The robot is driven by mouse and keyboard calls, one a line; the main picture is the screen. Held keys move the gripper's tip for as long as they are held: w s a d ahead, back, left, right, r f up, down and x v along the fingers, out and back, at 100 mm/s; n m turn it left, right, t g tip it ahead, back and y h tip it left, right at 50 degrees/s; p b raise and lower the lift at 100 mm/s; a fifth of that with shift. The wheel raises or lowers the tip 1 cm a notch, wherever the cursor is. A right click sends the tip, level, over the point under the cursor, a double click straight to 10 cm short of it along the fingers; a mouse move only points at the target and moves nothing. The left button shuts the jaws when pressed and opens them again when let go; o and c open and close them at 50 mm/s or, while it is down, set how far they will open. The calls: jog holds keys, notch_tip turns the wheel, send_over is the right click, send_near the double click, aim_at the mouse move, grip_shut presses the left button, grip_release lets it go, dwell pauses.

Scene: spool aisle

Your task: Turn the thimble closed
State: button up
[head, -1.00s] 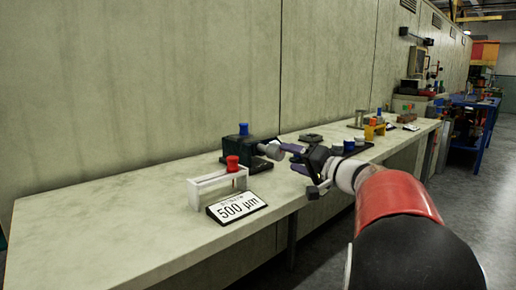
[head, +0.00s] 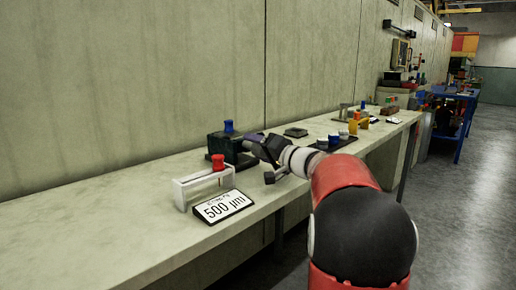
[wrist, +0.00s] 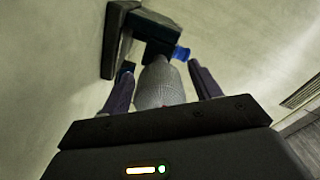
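The thimble (wrist: 160,85) is a grey knurled cylinder that tapers toward a dark green block (head: 217,146) with a blue knob (head: 228,127) on top. In the wrist view the block (wrist: 160,28) and blue knob (wrist: 181,54) lie beyond it. My gripper (wrist: 163,82) is open, with one finger on each side of the thimble. A gap shows on the right, and the left finger is very near; contact there is unclear. In the head view my gripper (head: 252,144) is at the block's right side and hides the thimble.
A sign reading 500 µm (head: 224,205) sits at the bench's front edge. A dark tray (head: 335,143) with several items lies behind my arm. The bench's left part is clear.

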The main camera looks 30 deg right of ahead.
jog(key=c, duration=0.9)
